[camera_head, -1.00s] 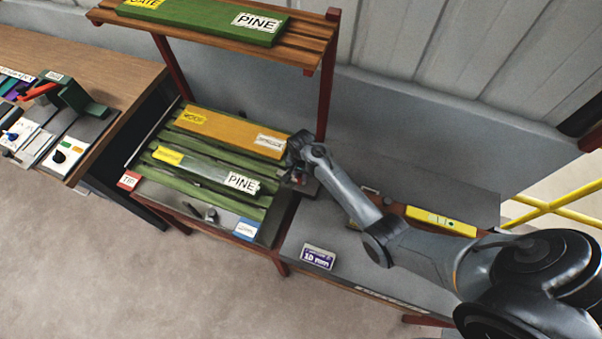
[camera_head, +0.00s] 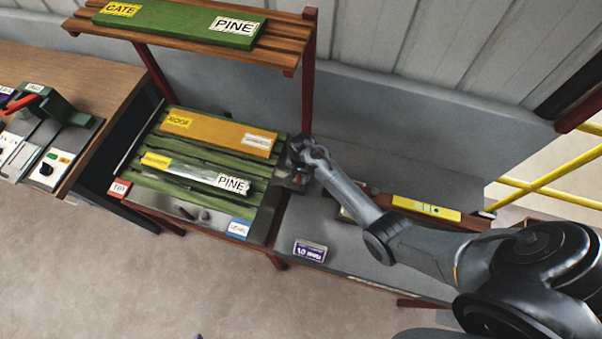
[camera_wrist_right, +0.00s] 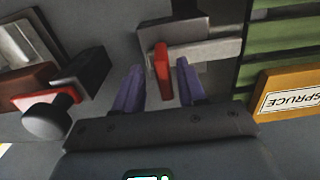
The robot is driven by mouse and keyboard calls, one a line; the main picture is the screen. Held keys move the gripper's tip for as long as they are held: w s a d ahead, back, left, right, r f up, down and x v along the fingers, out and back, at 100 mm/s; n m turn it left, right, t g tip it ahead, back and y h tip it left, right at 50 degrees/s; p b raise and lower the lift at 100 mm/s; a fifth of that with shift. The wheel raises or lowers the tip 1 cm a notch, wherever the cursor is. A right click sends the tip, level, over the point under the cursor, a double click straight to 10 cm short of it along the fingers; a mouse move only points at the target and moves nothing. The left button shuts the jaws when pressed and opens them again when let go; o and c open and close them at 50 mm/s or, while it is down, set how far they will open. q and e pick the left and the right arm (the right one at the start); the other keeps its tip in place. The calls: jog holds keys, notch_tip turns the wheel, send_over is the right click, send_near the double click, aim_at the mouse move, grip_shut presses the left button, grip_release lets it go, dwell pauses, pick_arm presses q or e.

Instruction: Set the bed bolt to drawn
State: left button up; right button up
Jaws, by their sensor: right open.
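In the right wrist view, the bed bolt shows as a grey flat bar (camera_wrist_right: 212,51) running through a dark block (camera_wrist_right: 172,31), with a red tab (camera_wrist_right: 162,74) standing on it. My right gripper (camera_wrist_right: 159,80) is open, its two purple fingers on either side of the red tab. In the head view my right gripper (camera_head: 298,182) is at the right edge of the slatted bed (camera_head: 210,203), where the wrist hides the bolt. A small purple tip at the bottom edge looks like part of my left gripper (camera_head: 197,336).
On the bed lie an orange ROOF board (camera_head: 215,133) and a pale PINE board (camera_head: 195,172). A shelf (camera_head: 285,55) with a green board stands above. A second red-and-black handle (camera_wrist_right: 50,98) lies left in the wrist view. A yellow level (camera_head: 425,208) lies right.

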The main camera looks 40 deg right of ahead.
jog(key=shift+r, duration=0.1)
notch_tip(320, 180, up, 11)
jog(key=shift+p, duration=0.35)
jog(key=shift+f, duration=0.2)
jog(key=s+a+f+n+g+p, duration=0.15)
jog(key=s+p, duration=0.65)
jog(key=s, duration=1.2)
jog(key=s+a+r+n+t+p, duration=0.1)
jog(key=s+a+r+n+p, duration=0.3)
jog(key=s+r, duration=0.5)
jog(key=w+a+r+n+t, duration=0.1)
jog(key=w+r+n+t, duration=0.1)
jog(key=r+n, duration=0.2)
jog(key=w+a+r+n+t, duration=0.2)
jog(key=w+r+n, duration=0.1)
jog(key=r, duration=0.6)
jog(key=shift+w+a+r+n+b, duration=0.2)
jog(key=shift+a+n+b, duration=0.1)
jog(key=shift+n, duration=0.15)
